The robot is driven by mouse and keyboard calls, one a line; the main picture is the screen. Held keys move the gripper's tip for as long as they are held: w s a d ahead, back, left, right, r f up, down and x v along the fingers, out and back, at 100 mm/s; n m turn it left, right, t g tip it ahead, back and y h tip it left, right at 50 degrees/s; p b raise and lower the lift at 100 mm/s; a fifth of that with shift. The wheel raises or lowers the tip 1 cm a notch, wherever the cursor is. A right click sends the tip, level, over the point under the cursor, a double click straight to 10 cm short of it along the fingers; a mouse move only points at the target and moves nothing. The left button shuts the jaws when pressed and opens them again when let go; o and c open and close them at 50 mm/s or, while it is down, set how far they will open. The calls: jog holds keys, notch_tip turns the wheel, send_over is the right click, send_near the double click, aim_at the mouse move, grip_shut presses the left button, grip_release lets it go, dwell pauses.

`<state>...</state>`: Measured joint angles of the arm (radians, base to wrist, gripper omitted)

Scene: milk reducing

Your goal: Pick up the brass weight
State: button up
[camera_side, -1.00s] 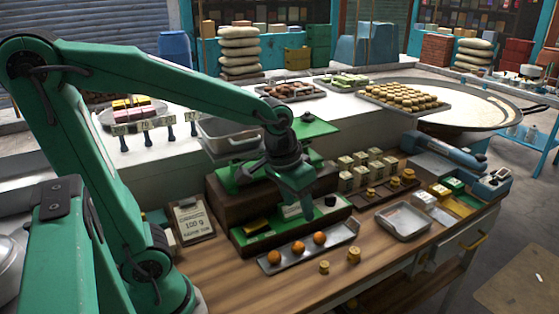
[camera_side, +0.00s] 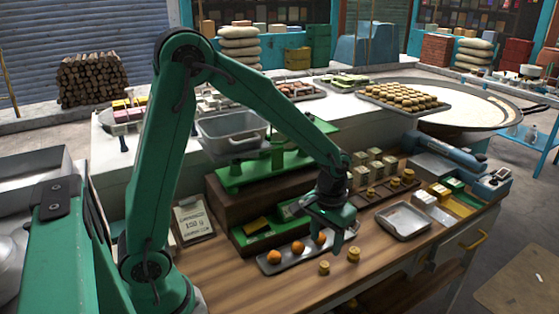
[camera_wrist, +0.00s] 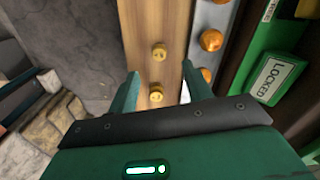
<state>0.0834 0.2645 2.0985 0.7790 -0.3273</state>
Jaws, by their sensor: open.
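Two small brass weights stand apart on the bare wooden counter, the left one (camera_side: 324,267) lower in the side view and the right one (camera_side: 354,255) a little larger. In the wrist view, one weight (camera_wrist: 159,52) lies beyond the fingertips and another (camera_wrist: 156,94) shows between the fingers. My gripper (camera_side: 338,240) points down above the counter close to these weights, empty. Its spread fingers also show in the wrist view (camera_wrist: 160,72). I cannot tell its exact height above the weights.
More brass pieces (camera_side: 372,193) stand in a row behind. A green scale (camera_side: 245,176) with a metal pan (camera_side: 232,152) stands at the back. An empty tray (camera_side: 404,236) lies right.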

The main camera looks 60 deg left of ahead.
aim_at(324, 264)
jog(key=shift+f, duration=0.1)
jog(key=shift+f, duration=1.2)
jog(key=shift+w+d+f, duration=0.1)
jog(key=shift+w+f, duration=0.05)
jog(key=shift+f, duration=2.45)
grip_shut()
